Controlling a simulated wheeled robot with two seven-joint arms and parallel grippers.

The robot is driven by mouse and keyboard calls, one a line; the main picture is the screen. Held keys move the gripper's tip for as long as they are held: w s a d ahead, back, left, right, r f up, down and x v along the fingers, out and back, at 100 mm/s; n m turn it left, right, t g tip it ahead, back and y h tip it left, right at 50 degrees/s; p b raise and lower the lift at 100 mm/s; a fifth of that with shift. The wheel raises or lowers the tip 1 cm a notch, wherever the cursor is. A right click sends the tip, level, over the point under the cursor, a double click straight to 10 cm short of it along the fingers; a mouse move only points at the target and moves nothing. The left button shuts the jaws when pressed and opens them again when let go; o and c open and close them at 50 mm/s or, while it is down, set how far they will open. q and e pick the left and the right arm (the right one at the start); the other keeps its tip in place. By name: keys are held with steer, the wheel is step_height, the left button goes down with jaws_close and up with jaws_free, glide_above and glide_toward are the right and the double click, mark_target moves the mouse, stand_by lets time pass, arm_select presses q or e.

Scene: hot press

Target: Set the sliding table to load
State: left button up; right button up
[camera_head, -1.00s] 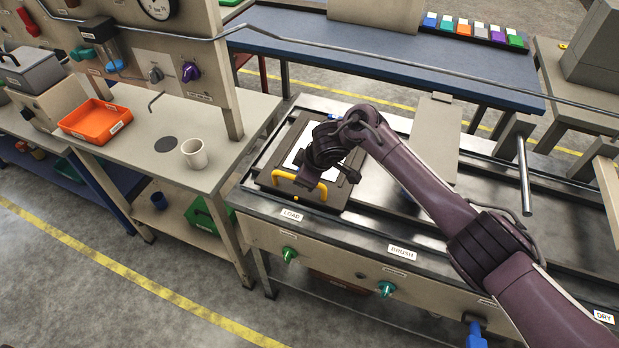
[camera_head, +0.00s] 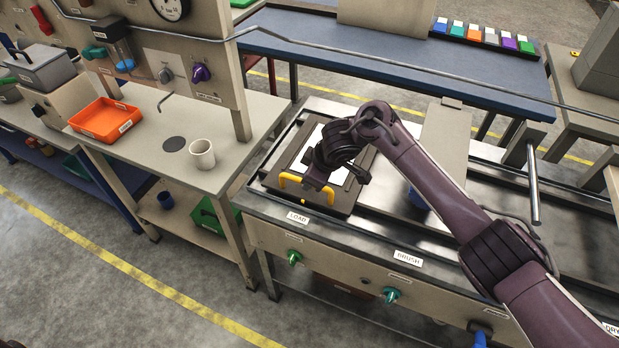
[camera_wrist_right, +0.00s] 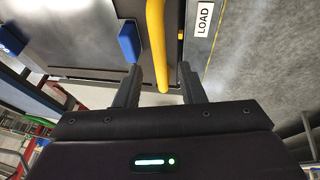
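The sliding table (camera_head: 341,203) is a dark flat plate with a white sheet (camera_head: 312,146) on top. It stands at the left end of its rails, behind the LOAD label (camera_head: 298,217). Its yellow bar handle (camera_head: 290,178) is on the front edge. My right gripper (camera_head: 318,186) is over the handle. In the right wrist view the handle (camera_wrist_right: 156,45) passes between the two spread fingers (camera_wrist_right: 159,68), with a gap on both sides. A blue block (camera_wrist_right: 130,43) shows beside the left finger. My left gripper is not in view.
The BRUSH label (camera_head: 408,258) and green knobs (camera_head: 294,257) are on the front panel. A bench to the left holds a white cup (camera_head: 202,154) and an orange tray (camera_head: 104,121). A thin rail (camera_head: 400,72) crosses behind my arm. The rails right of the table are partly hidden.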

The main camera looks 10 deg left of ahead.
steer(key=v, duration=0.5)
steer(key=shift+s+r, duration=0.1)
steer(key=shift+r, duration=0.25)
